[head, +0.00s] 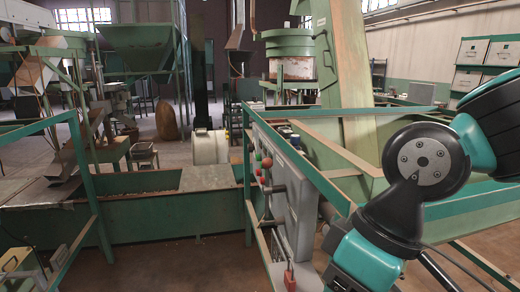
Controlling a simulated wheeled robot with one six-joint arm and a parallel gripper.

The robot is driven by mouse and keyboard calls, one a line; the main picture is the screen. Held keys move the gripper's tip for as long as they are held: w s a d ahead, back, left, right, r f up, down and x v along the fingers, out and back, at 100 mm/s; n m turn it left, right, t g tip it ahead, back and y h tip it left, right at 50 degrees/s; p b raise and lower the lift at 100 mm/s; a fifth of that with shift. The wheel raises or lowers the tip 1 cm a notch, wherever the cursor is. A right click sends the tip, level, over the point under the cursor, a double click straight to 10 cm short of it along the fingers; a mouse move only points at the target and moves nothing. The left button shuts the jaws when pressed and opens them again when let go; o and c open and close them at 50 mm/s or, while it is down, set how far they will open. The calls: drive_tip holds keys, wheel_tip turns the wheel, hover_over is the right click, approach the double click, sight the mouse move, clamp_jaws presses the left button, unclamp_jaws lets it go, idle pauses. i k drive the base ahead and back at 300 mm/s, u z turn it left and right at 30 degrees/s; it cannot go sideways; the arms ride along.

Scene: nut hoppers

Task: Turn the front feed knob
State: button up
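A grey control panel (292,190) is fixed to a green frame just left of my arm, seen at a steep angle. On its left-facing side are a green button (258,157), a red round knob or button (267,162) and several small controls. A grey cylindrical part (275,189) sticks out lower down, and a dark lever-like part (271,222) is below it. I cannot tell which of these is the front feed knob. My black and teal arm reaches down at the right, beside the panel. My gripper is not visible.
Green frame rails (300,165) surround the panel and pass close to my arm. A long green trough (150,215) lies to the left. A red-handled part (290,278) hangs below the panel. Open floor (190,262) shows at the lower left of the panel.

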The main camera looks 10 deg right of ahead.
sight(250, 147)
drive_tip(key=z, duration=3.9)
drive_tip(key=k, duration=0.95)
drive_tip(key=z, duration=1.5)
drive_tip(key=k, duration=0.8)
